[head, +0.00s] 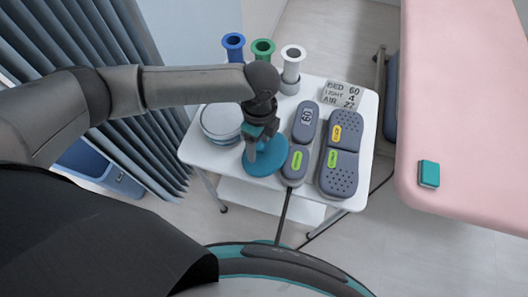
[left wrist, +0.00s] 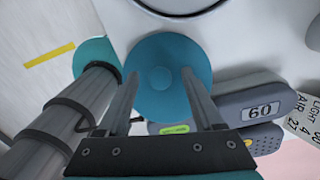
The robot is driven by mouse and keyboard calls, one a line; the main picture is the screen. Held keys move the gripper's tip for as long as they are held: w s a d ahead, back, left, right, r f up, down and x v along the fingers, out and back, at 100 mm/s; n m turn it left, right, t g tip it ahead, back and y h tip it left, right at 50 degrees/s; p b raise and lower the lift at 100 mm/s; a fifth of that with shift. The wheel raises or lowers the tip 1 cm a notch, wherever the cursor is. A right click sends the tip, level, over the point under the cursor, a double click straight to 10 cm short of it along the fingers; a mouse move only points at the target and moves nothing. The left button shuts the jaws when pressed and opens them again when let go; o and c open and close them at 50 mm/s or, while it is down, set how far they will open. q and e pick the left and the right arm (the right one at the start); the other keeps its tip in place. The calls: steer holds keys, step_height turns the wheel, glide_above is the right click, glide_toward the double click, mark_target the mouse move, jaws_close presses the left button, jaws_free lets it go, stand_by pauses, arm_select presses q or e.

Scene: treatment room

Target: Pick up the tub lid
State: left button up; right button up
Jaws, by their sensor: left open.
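The tub lid (head: 268,168) is a round blue disc lying on the white trolley top near its front edge. In the left wrist view the lid (left wrist: 165,48) shows a small raised knob (left wrist: 160,78) at its middle. My left gripper (head: 252,150) is over the lid, pointing down, and hides part of it in the head view. In the left wrist view its two fingers (left wrist: 160,75) are spread with the knob between them, and nothing is gripped. I cannot tell how far the fingertips are above the lid. My right gripper is not in view.
A round pale tub (head: 220,123) stands left of the lid. Two grey handsets (head: 300,133) (head: 340,160) lie close on its right, with a display sign (head: 342,94) behind. Blue, green and white holders (head: 263,52) stand at the back. A pink bed (head: 465,100) is at right.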

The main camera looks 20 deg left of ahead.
arm_select(q)
jaws_close()
stand_by(0.5)
